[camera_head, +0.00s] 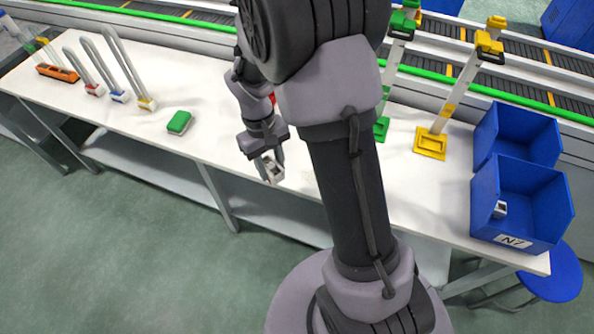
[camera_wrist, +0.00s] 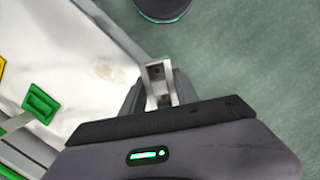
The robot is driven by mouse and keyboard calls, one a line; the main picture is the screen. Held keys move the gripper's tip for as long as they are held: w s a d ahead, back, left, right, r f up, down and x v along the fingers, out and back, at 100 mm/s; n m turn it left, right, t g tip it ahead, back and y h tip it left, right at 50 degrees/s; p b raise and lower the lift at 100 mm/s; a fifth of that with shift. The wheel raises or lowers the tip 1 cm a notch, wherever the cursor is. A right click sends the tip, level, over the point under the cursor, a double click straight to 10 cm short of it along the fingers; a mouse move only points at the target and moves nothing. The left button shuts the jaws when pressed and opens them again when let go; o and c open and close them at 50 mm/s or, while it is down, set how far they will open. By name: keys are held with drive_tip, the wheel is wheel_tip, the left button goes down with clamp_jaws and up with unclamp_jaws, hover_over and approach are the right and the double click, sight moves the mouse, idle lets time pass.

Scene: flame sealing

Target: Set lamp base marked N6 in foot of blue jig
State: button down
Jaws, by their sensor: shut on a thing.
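My gripper (camera_head: 272,168) is shut on a small whitish-grey lamp base (camera_head: 270,174), held over the table's front edge. In the wrist view the lamp base (camera_wrist: 153,74) sits between the two fingers of my gripper (camera_wrist: 157,90); it is a pale, square-edged piece with a hollow and dark spots. No N6 mark can be read on it. I see no blue jig; my arm covers the middle of the table. A green jig (camera_head: 381,127) and a yellow jig (camera_head: 430,143) stand right of the arm. The green jig's foot (camera_wrist: 40,103) shows in the wrist view.
Two blue bins (camera_head: 473,205) stand at the table's right end; the front one is labelled N7 and holds a pale piece (camera_head: 500,209). U-shaped tubes (camera_head: 122,68), an orange holder (camera_head: 57,73) and a green block (camera_head: 179,122) are at left. A conveyor runs behind.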

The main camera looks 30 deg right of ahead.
drive_tip(key=s+d+f+n, duration=0.2)
drive_tip(key=d, duration=0.2)
drive_tip(key=s+d+f+n, duration=0.2)
drive_tip(key=d+f, duration=0.1)
drive_tip(key=d, duration=0.2)
drive_tip(key=s+d+f+n, duration=0.2)
drive_tip(key=d, duration=0.2)
drive_tip(key=shift+s+d+f+h+b, duration=0.2)
drive_tip(key=shift+s+d+h+b, duration=0.15)
drive_tip(key=shift+s+d+h, duration=0.05)
drive_tip(key=shift+d+f+n, duration=0.15)
drive_tip(key=shift+d+n, duration=0.05)
drive_tip(key=shift+n, duration=0.1)
drive_tip(key=b, duration=0.4)
hover_over(292, 165)
drive_tip(key=shift+w+a+f, duration=0.1)
drive_tip(key=shift+w+f, duration=0.05)
drive_tip(key=shift+f, duration=0.35)
drive_tip(key=shift+w+a+f, duration=0.1)
drive_tip(key=shift+f, duration=0.35)
wheel_tip(292, 165, down, 3)
drive_tip(key=shift+f+b, duration=0.2)
drive_tip(key=shift+b, duration=0.65)
drive_tip(key=shift+r, duration=0.15)
drive_tip(key=c, duration=0.9)
unclamp_jaws()
